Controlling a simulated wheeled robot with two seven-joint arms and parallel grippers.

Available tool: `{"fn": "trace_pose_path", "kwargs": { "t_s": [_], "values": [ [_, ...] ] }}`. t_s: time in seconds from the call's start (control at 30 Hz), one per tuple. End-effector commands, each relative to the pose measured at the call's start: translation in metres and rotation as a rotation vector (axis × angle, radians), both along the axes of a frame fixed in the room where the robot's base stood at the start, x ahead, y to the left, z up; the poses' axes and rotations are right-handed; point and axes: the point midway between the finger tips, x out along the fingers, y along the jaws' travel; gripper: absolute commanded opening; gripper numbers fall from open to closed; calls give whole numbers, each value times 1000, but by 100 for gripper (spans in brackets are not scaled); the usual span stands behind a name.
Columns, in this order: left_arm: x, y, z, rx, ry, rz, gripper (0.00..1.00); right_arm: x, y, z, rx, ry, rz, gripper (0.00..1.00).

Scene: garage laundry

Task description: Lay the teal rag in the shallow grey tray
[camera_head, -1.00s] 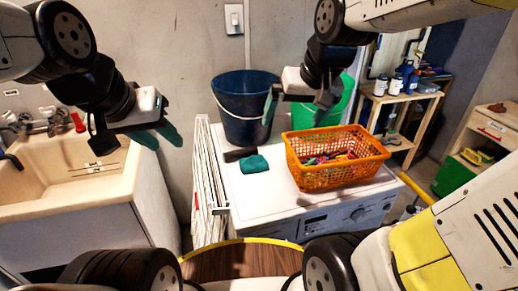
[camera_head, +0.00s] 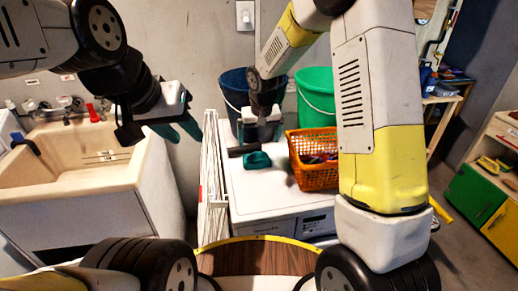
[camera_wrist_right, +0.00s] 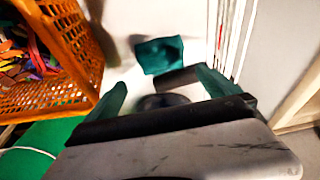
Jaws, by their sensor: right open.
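The teal rag (camera_head: 257,160) lies as a small folded pad on the white washing machine top, left of the orange basket. It also shows in the right wrist view (camera_wrist_right: 160,54). My right gripper (camera_head: 260,137) is open and empty above and behind the rag, with its fingers pointing down. In the right wrist view, the rag shows beyond and between the two teal fingertips (camera_wrist_right: 158,88). My left gripper (camera_head: 181,131) is empty near the sink, with its fingers apart. A shallow greyish item, possibly the tray (camera_head: 445,90), is on the wooden shelf at the right, partly hidden.
An orange basket (camera_head: 314,178) of coloured pieces stands right of the rag. A dark bar-like object (camera_head: 241,151) lies beside the rag. A dark blue bucket (camera_head: 233,87) and green bucket (camera_head: 316,92) stand behind. A white folded rack (camera_head: 209,185) borders the machine's left side.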

Motion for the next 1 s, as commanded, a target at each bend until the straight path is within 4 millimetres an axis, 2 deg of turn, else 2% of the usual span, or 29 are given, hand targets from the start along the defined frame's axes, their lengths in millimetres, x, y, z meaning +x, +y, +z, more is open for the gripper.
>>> {"fn": "trace_pose_path", "kwargs": {
  "t_s": [0.57,0.87,1.0],
  "values": [
    [0,0,0,0,0,0,36,16,8,-70,-1,3,1,100],
    [0,0,0,0,0,0,36,18,8,-75,0,1,0,100],
    [0,0,0,0,0,0,36,18,8,-75,0,1,0,76]
  ]
}}
